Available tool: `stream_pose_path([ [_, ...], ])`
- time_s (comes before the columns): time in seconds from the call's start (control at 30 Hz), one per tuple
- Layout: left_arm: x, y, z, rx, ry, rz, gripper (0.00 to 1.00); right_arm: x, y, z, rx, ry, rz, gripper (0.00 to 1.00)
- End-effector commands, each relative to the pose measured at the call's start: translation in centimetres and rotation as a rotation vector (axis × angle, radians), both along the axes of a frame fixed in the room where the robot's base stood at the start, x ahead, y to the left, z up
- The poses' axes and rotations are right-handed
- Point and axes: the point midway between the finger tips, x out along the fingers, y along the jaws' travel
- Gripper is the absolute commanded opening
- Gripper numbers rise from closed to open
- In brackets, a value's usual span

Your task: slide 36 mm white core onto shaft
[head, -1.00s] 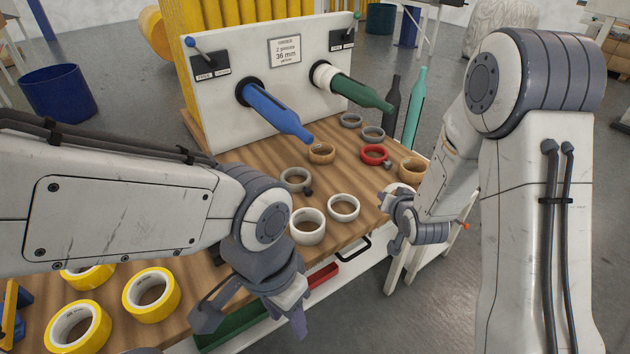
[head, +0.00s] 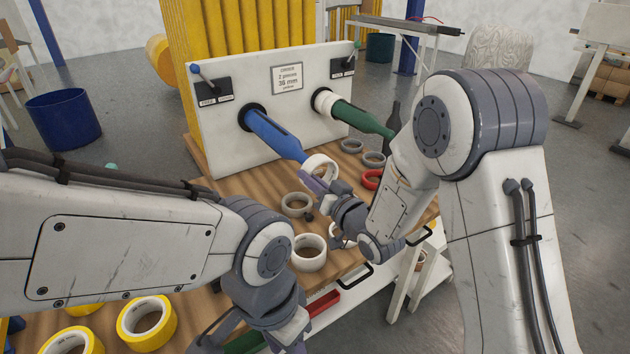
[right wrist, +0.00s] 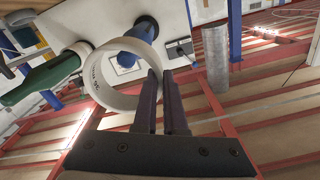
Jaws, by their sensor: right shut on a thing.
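My right gripper (head: 318,188) is shut on a white core (head: 320,166). It holds the core at the free tip of the blue shaft (head: 275,136). In the right wrist view the core (right wrist: 92,90) stands on edge against the fingers (right wrist: 160,95), its opening partly lined up with the blue shaft (right wrist: 138,45). I cannot tell whether the tip is inside the core. A green shaft (head: 362,118) bears a white ring (head: 324,102) at its base. My left gripper (head: 290,338) is cut off by the bottom edge; its opening is unclear.
Another white core (head: 309,252) lies on the wooden table, with a grey ring (head: 297,204) behind it. A red ring (head: 371,179) and grey rings (head: 352,145) lie near the green shaft. Yellow tape rolls (head: 147,322) lie at front left. The white panel (head: 225,130) backs the shafts.

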Motion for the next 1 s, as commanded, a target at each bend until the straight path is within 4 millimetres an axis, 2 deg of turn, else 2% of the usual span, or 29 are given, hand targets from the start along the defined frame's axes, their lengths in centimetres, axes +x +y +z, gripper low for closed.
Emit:
stream_pose_path([
  [0.17,0.0,0.0,0.6,0.0,0.0,0.0,0.45,1.5,1.1,0.1,0.001,-0.001,0.0,0.0],
  [0.7,0.0,0.0,-0.2,0.0,0.0,0.0,0.45,5.8,4.1,-0.1,0.0,0.0,-0.001,0.0],
  [1.0,0.0,0.0,-0.4,0.0,0.0,0.0,0.45,7.0,5.0,0.0,0.0,0.001,-0.002,0.0],
])
